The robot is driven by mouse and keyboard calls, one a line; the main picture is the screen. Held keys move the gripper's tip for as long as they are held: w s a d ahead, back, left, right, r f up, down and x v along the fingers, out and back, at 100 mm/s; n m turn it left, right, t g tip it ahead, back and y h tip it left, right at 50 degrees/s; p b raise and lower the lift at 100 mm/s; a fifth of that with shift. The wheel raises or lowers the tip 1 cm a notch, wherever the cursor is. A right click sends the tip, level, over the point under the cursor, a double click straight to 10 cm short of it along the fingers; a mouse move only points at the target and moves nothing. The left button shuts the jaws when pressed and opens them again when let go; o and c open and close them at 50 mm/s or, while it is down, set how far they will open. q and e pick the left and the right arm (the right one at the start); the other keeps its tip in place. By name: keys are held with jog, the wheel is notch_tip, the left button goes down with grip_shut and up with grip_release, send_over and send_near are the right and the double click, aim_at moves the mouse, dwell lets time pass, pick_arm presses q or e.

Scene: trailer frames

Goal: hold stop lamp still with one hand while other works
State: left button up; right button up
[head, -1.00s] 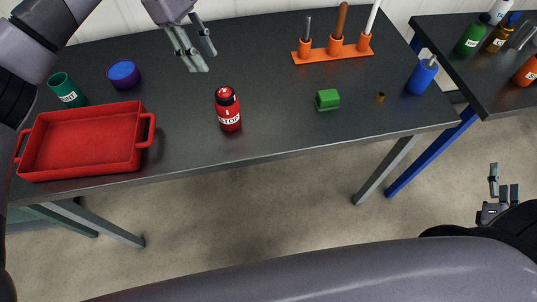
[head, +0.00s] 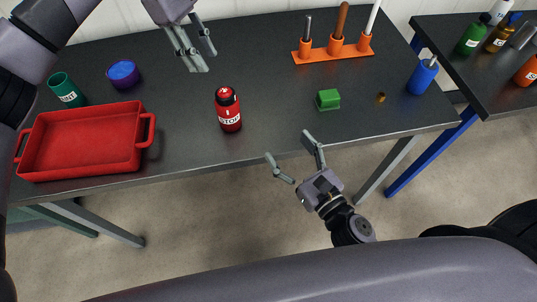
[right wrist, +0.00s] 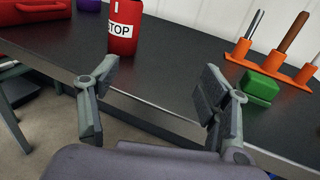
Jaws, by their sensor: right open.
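The stop lamp (head: 229,114) is a red cylinder with a white STOP label and a dark top. It stands upright near the table's front edge; it also shows in the right wrist view (right wrist: 124,25), with its top cut off. My left gripper (head: 204,62) hangs behind and to the left of the lamp, apart from it. Its fingers look slightly apart and empty. My right gripper (head: 291,156) is open and empty in front of the table's edge, right of and nearer than the lamp. In the right wrist view its spread fingers (right wrist: 158,88) frame the table edge.
On the dark table (head: 270,75) are a red tray (head: 85,165), a teal cup (head: 66,90), a blue-purple round thing (head: 124,74), a green block (head: 328,99), an orange tool rack (head: 335,54) and a blue holder (head: 422,77). Bottles stand on a second table (head: 480,85).

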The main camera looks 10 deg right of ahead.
aim_at(227, 107)
jog(key=a+r+n+y, duration=0.1)
jog(key=a+r+y, duration=0.1)
jog(key=a, duration=0.4)
jog(key=x, duration=0.5)
jog(key=f+x, duration=0.1)
jog(key=x, duration=1)
jog(key=shift+w+d+f, duration=0.1)
jog(key=shift+d+f, duration=0.05)
jog(key=shift+c, duration=0.6)
jog(key=c, duration=1.2)
jog(key=shift+c, duration=0.2)
